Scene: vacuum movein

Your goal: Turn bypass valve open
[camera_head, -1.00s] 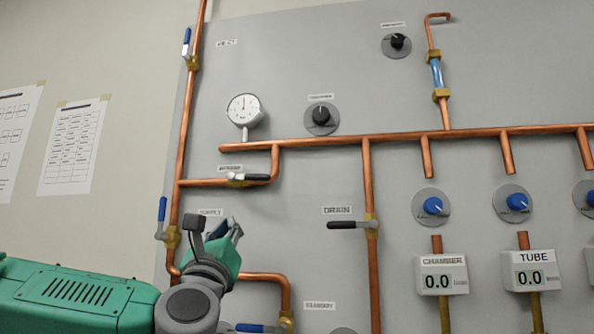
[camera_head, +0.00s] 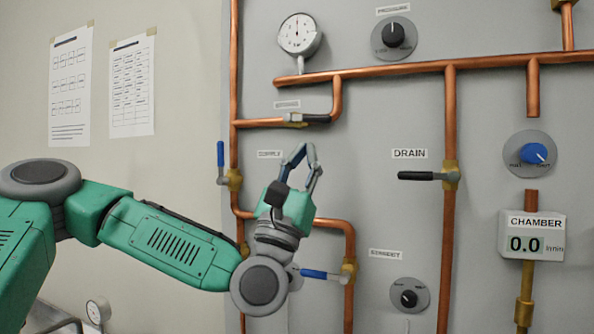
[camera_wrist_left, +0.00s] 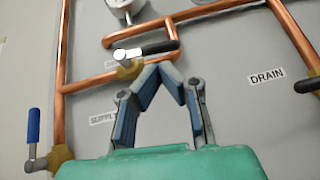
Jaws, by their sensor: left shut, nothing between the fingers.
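The bypass valve has a black lever (camera_head: 316,118) and a brass body (camera_head: 293,121) on a short horizontal copper pipe at upper centre of the head view. The small label above it is too blurred to read. The lever lies level, along the pipe, pointing right. In the left wrist view the lever (camera_wrist_left: 153,50) shows just beyond the fingertips. My left gripper (camera_head: 308,148) points up, below the valve and apart from the lever in the head view. Its fingers (camera_wrist_left: 163,68) are shut at the tips with nothing between them. My right gripper is not in view.
A blue-handled supply valve (camera_head: 220,160) stands upright at left. A black-handled drain valve (camera_head: 420,176) is at right. A blue-handled valve (camera_head: 320,275) is below my gripper. A gauge (camera_head: 300,34) and copper pipes surround the bypass valve.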

